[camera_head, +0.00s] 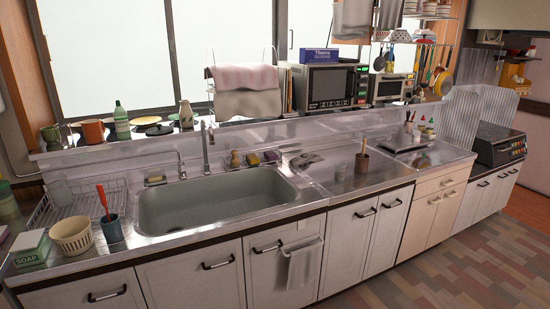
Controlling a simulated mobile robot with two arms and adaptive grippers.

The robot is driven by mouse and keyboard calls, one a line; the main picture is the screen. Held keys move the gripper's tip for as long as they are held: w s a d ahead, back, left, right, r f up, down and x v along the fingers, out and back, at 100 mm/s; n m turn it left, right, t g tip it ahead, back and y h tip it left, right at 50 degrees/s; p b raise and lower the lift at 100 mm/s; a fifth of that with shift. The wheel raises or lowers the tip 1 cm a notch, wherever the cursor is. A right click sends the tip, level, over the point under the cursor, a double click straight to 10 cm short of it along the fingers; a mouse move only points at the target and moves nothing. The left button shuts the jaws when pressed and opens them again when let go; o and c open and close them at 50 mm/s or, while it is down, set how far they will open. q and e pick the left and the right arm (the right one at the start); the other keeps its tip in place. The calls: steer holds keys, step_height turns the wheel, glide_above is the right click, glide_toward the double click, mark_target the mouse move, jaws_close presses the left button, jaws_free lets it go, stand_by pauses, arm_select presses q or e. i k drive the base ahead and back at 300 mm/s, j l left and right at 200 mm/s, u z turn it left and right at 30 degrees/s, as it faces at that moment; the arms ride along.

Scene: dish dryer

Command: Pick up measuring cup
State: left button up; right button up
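I cannot pick out a measuring cup with certainty. A small clear or pale vessel (60,193) stands in the wire dish rack (98,185) left of the sink; it is too small to tell what it is. A dark blue-grey cup (113,232) holding a red-handled utensil (102,197) stands on the counter in front of the rack. A brown cup (361,163) with a stick in it stands on the counter right of the sink. Neither of my grippers shows in the head view.
The steel sink (215,205) looks empty. A white basket (72,236) and a green and white soap box (30,247) crowd the left counter end. Cups and bottles line the window ledge. A microwave (325,87) stands behind the counter. The floor (440,265) at right is clear.

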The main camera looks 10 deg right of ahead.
mark_target(340, 167)
steer(key=i+z, duration=0.25)
steer(key=i, duration=0.35)
steer(key=i+z, duration=0.2)
steer(key=i, duration=0.4)
steer(key=i+j+z, duration=0.25)
steer(key=i, duration=0.35)
